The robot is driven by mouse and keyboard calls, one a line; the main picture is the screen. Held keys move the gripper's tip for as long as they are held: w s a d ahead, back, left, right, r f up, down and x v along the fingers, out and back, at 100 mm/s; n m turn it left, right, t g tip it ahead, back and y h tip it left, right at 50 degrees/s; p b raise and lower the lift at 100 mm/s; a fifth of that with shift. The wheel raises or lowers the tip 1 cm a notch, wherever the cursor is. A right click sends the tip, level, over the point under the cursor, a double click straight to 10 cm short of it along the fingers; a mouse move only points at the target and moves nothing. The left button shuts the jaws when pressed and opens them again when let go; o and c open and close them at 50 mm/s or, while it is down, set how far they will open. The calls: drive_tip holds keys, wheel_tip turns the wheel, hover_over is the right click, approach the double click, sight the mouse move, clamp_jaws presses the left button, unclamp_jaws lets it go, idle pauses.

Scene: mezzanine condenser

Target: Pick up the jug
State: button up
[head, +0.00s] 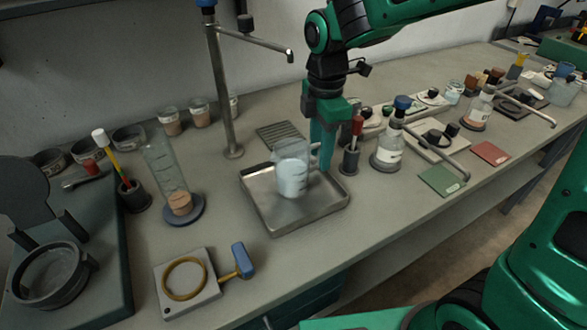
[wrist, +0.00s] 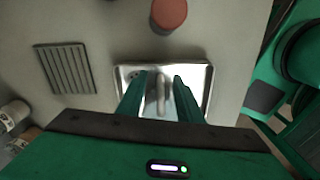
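The jug (head: 292,172) is a clear vessel with whitish contents, standing upright in a shallow metal tray (head: 263,217). My gripper (head: 321,158) points down at the jug's right side in the head view, its green fingers low over the tray. In the wrist view the two fingers of my gripper (wrist: 162,88) are apart. A pale upright strip, which looks like the jug's handle (wrist: 161,103), shows between them, with gaps on both sides. The jug's lower part is hidden in the wrist view.
A red-topped holder (head: 352,150) stands close right of my gripper, with a blue-capped flask (head: 389,150) beyond it. A metal stand (head: 226,100) rises behind the tray. A tall glass cylinder (head: 166,170) stands left.

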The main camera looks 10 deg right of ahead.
clamp_jaws()
drive_tip(key=shift+r, duration=0.1)
idle(0.4)
